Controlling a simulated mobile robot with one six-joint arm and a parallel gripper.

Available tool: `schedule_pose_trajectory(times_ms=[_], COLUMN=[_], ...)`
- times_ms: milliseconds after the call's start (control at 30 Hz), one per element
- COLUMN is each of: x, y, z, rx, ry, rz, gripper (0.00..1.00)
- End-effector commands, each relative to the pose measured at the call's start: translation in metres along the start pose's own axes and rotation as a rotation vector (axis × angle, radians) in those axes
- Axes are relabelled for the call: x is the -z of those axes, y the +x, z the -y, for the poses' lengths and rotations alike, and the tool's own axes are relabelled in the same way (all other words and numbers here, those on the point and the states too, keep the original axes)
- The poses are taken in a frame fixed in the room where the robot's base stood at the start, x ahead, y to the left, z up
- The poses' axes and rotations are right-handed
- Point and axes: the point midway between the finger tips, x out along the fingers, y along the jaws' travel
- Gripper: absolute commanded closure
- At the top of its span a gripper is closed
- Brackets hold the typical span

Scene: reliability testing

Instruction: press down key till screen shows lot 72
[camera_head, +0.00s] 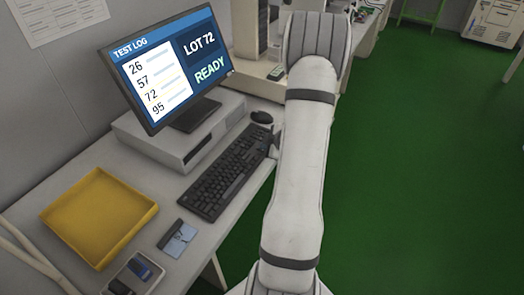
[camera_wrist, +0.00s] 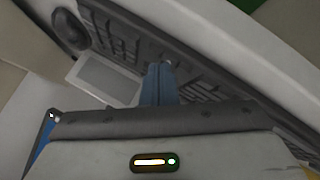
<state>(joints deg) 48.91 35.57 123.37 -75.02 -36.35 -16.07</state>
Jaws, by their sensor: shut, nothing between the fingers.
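The monitor (camera_head: 172,62) shows "TEST LOG", a list reading 26, 57, 72, 95, and "LOT 72" above "READY" at its right. The black keyboard (camera_head: 226,172) lies on the desk in front of the monitor's base. In the wrist view the keyboard (camera_wrist: 205,75) runs diagonally across the picture. My gripper (camera_wrist: 158,72) is shut and empty, with its blue-grey fingers over the keyboard's keys. I cannot tell whether the fingertips touch a key, or which key is under them. In the head view my arm hides most of the gripper.
A black mouse (camera_head: 262,117) sits beyond the keyboard. A yellow tray (camera_head: 100,212), a blue-and-grey card-like item (camera_head: 178,239) and a small container (camera_head: 133,274) are on the desk's near left. A grey box (camera_head: 180,135) supports the monitor. Green floor (camera_head: 415,150) lies open at right.

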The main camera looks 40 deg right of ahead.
Motion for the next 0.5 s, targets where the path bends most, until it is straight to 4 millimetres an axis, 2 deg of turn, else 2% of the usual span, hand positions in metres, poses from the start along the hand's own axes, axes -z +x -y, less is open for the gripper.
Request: schedule_pose_trajectory(times_ms=[500], x=[0.009], y=[-0.012], z=[-0.009], rx=[0.000], ry=[0.000], rz=[0.000], gripper=[1.00])
